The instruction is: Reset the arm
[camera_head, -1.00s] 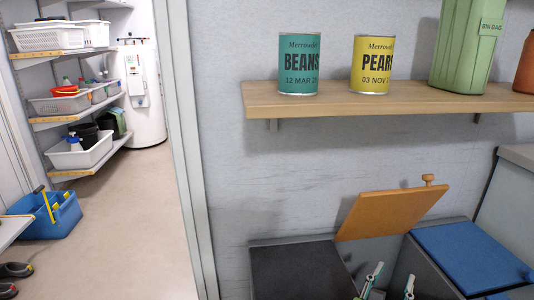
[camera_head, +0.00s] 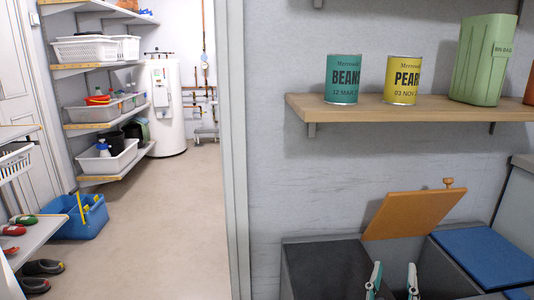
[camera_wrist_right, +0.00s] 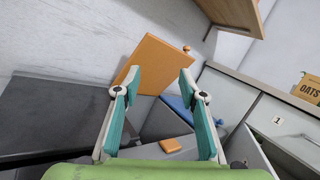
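My right gripper (camera_head: 393,280) shows at the bottom of the head view, in front of an open bin below the shelf. Its two teal fingers stand apart with nothing between them. It also shows open and empty in the right wrist view (camera_wrist_right: 160,85). An orange lid with a knob (camera_head: 412,213) stands tilted up behind the fingers, apart from them as far as I can tell. My left gripper is in neither view.
A wooden shelf (camera_head: 430,108) above holds a beans can (camera_head: 343,80), a pears can (camera_head: 403,80) and a green bin-bag container (camera_head: 484,60). A dark lid (camera_head: 325,268) and a blue lid (camera_head: 485,256) flank the opening. A doorway at left shows clear floor (camera_head: 165,230).

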